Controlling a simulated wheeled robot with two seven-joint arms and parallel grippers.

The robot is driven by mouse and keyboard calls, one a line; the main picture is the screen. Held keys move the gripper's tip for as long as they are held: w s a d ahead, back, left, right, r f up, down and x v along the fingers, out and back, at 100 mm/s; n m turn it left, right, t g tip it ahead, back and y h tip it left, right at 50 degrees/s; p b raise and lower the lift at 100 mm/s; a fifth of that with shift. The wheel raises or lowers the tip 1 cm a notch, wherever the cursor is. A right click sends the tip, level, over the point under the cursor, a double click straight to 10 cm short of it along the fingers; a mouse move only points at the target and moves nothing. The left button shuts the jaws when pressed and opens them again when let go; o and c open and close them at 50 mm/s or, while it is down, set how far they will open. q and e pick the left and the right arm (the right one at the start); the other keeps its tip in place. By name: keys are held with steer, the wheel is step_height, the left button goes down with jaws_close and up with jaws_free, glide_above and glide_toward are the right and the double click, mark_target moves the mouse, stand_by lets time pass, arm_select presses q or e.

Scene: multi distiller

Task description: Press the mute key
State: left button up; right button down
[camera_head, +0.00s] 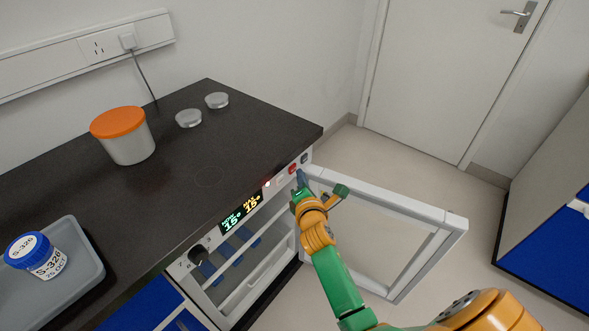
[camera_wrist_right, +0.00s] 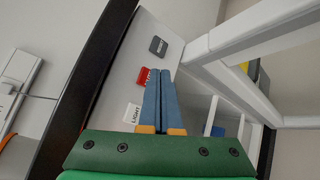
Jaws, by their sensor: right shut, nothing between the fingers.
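The distiller's control panel shows a dark grey key (camera_head: 304,158), a red key (camera_head: 293,169) and a white key. In the right wrist view the dark grey key (camera_wrist_right: 158,45) is farthest, then the red key (camera_wrist_right: 143,76), then the white key (camera_wrist_right: 131,115), whose label looks like LIGHT. The other labels are too small to read surely. My right gripper (camera_head: 301,178) is shut and empty, its blue fingertips (camera_wrist_right: 162,74) close beside the red key. I cannot tell whether they touch the panel. My left gripper is out of view.
The panel also has a lit display (camera_head: 240,212) and a black knob (camera_head: 199,254). The white-framed door (camera_head: 400,203) stands open right of my right arm. On the dark top are an orange-lidded tub (camera_head: 125,143), two small lids and a grey tray (camera_head: 85,282) with a blue-capped jar (camera_head: 38,256).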

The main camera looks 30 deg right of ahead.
steer(key=shift+w+a, duration=0.15)
steer(key=shift+w, duration=0.2)
steer(key=shift+s+p, duration=0.3)
steer(key=shift+s, duration=0.1)
steer(key=s+d+p, duration=0.2)
steer(key=s+p, duration=0.1)
steer(key=s, duration=0.2)
steer(key=shift+s+d, duration=0.3)
stand_by(0.5)
